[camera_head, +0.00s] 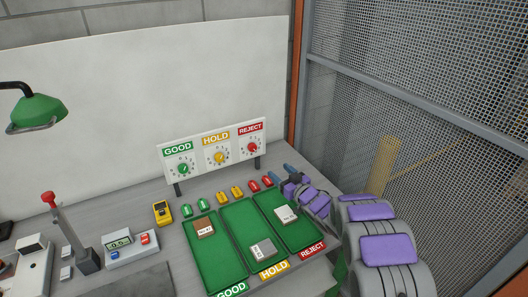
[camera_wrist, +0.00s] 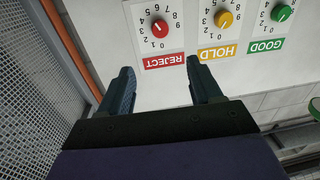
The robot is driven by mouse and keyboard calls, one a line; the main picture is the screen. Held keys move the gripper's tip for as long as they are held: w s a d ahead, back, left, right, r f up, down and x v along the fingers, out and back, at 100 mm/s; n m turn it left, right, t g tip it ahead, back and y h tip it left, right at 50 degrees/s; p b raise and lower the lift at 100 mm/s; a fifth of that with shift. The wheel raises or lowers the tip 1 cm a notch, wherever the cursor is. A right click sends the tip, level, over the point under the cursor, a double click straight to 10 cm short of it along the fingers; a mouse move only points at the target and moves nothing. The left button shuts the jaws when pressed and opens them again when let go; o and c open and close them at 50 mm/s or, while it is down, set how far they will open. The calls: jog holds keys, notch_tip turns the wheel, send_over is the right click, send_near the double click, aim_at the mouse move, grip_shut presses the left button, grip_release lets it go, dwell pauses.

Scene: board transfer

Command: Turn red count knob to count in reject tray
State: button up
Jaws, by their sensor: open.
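My gripper (camera_head: 286,174) is open and empty, low and to the right of the panel. In the wrist view my gripper (camera_wrist: 161,72) has its fingers apart, with the red knob beyond the tips, roughly between them and not touched. The green reject tray (camera_head: 319,236) holds one whitish block (camera_head: 285,213).
Beside the red knob are a yellow HOLD knob (camera_head: 219,157) and a green GOOD knob (camera_head: 183,169). Red, yellow and green small pieces line the bench behind the trays. A yellow meter (camera_head: 162,213) stands left. A mesh fence (camera_head: 430,90) rises at right.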

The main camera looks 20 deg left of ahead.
jog(key=b, duration=0.2)
send_near(254, 148)
jog(key=a, duration=0.1)
jog(key=x, duration=0.4)
jog(key=shift+d+f, duration=0.1)
jog(key=shift+f, duration=0.1)
jog(key=shift+w+a+r, duration=0.1)
jog(key=shift+w+a, duration=0.3)
jog(key=shift+w, duration=0.05)
jog(key=shift+w+a, duration=0.2)
jog(key=shift+a, duration=0.25)
jog(key=shift+w+a+r, duration=0.1)
jog(key=shift+w, duration=0.05)
jog(key=shift+w+a, duration=0.35)
jog(key=shift+a, duration=0.15)
jog(key=shift+w+a+b, duration=0.1)
jog(key=shift+w+b, duration=0.1)
jog(key=shift+b, duration=0.1)
